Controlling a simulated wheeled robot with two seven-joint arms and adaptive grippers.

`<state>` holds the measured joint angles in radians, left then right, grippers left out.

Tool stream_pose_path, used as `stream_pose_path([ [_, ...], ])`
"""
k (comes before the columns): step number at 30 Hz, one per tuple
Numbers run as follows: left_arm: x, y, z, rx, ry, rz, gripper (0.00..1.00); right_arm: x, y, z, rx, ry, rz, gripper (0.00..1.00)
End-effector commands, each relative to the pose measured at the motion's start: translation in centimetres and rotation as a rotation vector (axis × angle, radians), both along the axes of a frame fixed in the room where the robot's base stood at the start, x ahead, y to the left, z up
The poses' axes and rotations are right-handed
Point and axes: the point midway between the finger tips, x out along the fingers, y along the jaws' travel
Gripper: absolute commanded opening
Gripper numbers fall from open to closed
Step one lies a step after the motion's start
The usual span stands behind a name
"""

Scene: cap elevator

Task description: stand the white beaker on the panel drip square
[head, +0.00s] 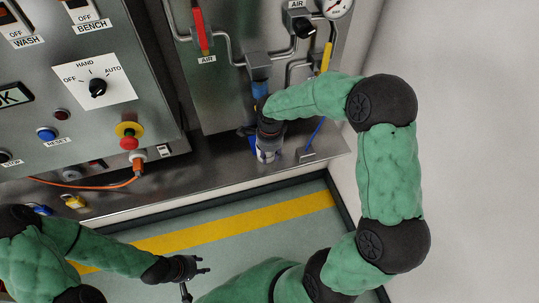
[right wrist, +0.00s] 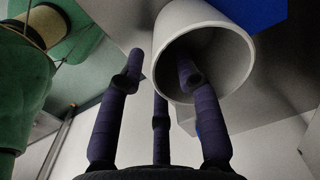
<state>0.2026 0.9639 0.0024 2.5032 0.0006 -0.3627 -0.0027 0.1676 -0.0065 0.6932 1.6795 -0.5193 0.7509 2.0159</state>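The white beaker (head: 267,155) stands on the steel ledge under the back panel, below my right gripper (head: 268,130). In the right wrist view the beaker (right wrist: 207,45) shows its round mouth toward the camera. One finger of the right gripper (right wrist: 160,65) reaches into the mouth. The other fingers are outside, and a gap shows between the left finger and the wall, so it looks open. A blue patch (head: 252,143), perhaps the drip square, shows beside the beaker, partly hidden. My left gripper (head: 196,272) is open and empty above the floor.
A control cabinet (head: 95,90) with knobs and buttons stands at the left. Pipes, a red handle (head: 201,30) and a yellow handle (head: 326,57) are on the back panel. A yellow padlock (head: 74,202) and orange cable (head: 100,186) are at the ledge's left.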

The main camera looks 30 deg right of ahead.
Motion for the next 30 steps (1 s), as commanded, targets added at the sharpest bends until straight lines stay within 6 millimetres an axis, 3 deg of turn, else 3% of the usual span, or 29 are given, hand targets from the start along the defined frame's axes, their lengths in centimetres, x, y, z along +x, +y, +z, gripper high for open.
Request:
stream_pose_path([
  [16,0.0,0.0,0.0,0.0,0.0,0.0,0.4,-0.2,0.1,9.7,-0.001,-0.004,0.001,0.34],
  [21,0.0,0.0,0.0,0.0,0.0,0.0,0.4,-0.3,0.1,11.0,0.0,-0.002,0.0,0.34],
  [30,0.0,0.0,0.0,0.0,0.0,0.0,0.4,-0.3,0.1,11.3,0.0,0.0,0.001,0.34],
])
